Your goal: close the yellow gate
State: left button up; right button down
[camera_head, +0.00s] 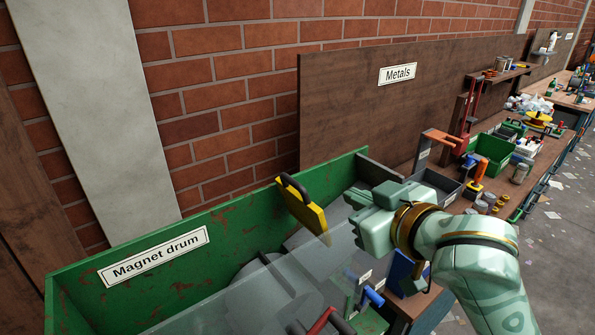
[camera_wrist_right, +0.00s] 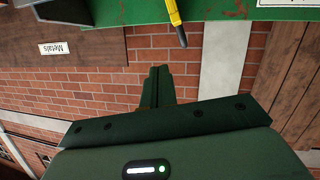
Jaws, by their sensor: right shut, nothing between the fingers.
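The yellow gate (camera_head: 303,208) is a flat plate with a dark curved handle along its top. It stands tilted at the far green wall of the magnet drum box, above the grey drum. In the right wrist view, a yellow strip with a dark end (camera_wrist_right: 175,18) shows at the top, apart from the fingers. My right gripper (camera_head: 354,213) is just right of the gate, with a gap between them in the head view. Its fingers (camera_wrist_right: 158,82) are shut and empty. The gate's lower edge is partly hidden behind a clear panel. My left gripper is not in view.
The green box wall (camera_head: 110,245) carries a "Magnet drum" label. A clear panel (camera_head: 255,290) covers its front. Levers with blue (camera_head: 373,296) and red (camera_head: 322,321) handles stand below my right gripper. A bench with bins, including a green bin (camera_head: 490,153), runs to the right.

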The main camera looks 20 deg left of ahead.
jog(key=s+a+r+n+g+y, duration=0.1)
jog(key=a+r+n+y, duration=0.1)
jog(key=a+r, duration=0.3)
send_over(298, 185)
notch_tip(298, 185, down, 2)
notch_tip(298, 185, down, 4)
jog(key=shift+a, duration=0.1)
jog(key=shift+f, duration=0.1)
